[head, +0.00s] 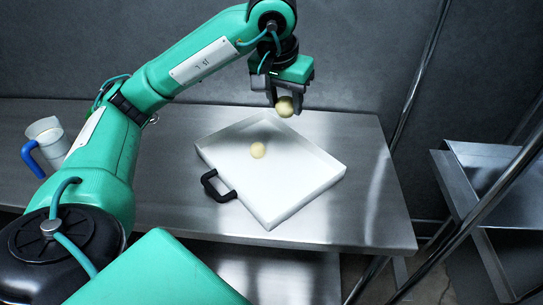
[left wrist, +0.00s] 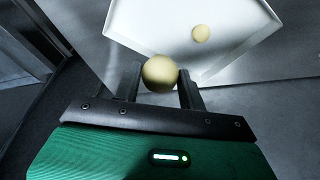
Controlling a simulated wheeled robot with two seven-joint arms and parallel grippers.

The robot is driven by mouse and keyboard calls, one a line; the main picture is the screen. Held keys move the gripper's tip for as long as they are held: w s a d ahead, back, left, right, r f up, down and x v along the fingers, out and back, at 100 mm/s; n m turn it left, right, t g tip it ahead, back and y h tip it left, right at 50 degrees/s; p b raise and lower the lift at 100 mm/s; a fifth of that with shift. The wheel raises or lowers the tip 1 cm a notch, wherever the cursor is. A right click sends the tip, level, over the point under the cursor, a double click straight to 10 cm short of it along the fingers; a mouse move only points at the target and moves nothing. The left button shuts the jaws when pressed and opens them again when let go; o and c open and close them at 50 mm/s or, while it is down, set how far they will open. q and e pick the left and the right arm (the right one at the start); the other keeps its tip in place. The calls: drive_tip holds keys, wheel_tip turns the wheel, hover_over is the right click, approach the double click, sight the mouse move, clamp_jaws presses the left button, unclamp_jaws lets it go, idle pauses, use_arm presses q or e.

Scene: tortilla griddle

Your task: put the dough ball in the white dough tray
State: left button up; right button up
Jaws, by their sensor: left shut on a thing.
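The white dough tray (head: 300,172) lies on the steel table, with a black handle at its front left. One pale dough ball (head: 258,150) rests in the tray; it also shows in the left wrist view (left wrist: 201,33). My left gripper (head: 286,102) is shut on another dough ball (head: 285,107), which sits between its fingers in the left wrist view (left wrist: 160,73). In the head view this gripper and ball appear at the far edge of the tray; the ball's exact height above it is hard to tell. My right gripper is not in view.
A clear jug (head: 47,138) with a blue handle stands on the steel table (head: 369,220) at the left. Shiny metal posts (head: 418,75) and a lower steel shelf (head: 480,160) are at the right. The table right of the tray is bare.

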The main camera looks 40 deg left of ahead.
use_arm(q)
drive_tip(key=f, duration=0.4)
drive_tip(key=shift+s+d, duration=0.2)
drive_tip(key=shift+d, duration=0.05)
wheel_tip(320, 180, down, 10)
drive_tip(key=shift+f, duration=0.25)
drive_tip(key=shift+w+a+f, duration=0.1)
drive_tip(key=shift+f, duration=0.5)
wheel_tip(320, 180, down, 4)
drive_tip(key=shift+r, duration=0.2)
drive_tip(key=shift+f, duration=0.1)
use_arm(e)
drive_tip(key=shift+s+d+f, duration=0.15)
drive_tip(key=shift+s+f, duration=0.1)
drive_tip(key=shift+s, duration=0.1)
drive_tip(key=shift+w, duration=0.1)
